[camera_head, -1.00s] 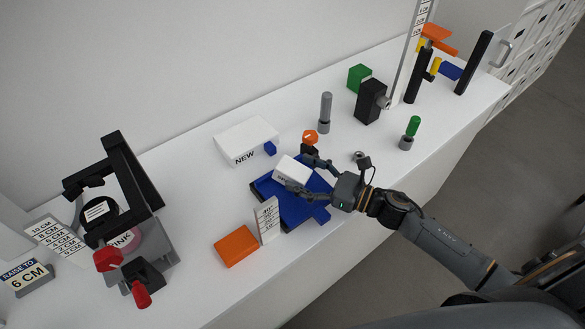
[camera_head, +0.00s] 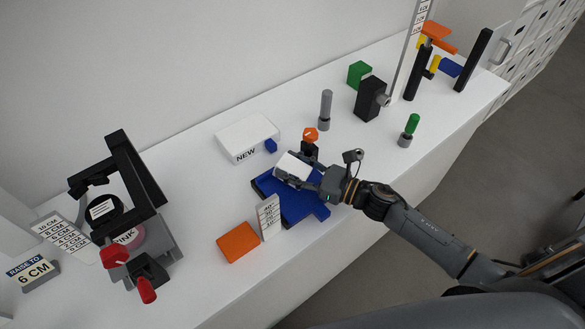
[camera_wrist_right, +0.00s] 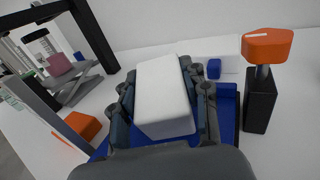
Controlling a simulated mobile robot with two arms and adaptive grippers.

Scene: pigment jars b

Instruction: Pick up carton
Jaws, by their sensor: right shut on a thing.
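The white carton (camera_head: 291,167) is between the fingers of my right gripper (camera_head: 297,176), over the blue tray (camera_head: 300,209). My right gripper is shut on the carton. In the right wrist view the carton (camera_wrist_right: 162,95) lies lengthwise between the dark fingers (camera_wrist_right: 165,110), with the blue tray (camera_wrist_right: 228,100) beneath and around it. I cannot tell whether the carton still touches the tray. My left gripper is not in view.
A white box marked NEW (camera_head: 246,138) stands behind the tray. An orange block (camera_head: 238,242) and an upright scale card (camera_head: 269,217) are in front-left. An orange-topped black post (camera_head: 310,144) stands close behind the carton. A black-framed stand (camera_head: 140,180) is at left.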

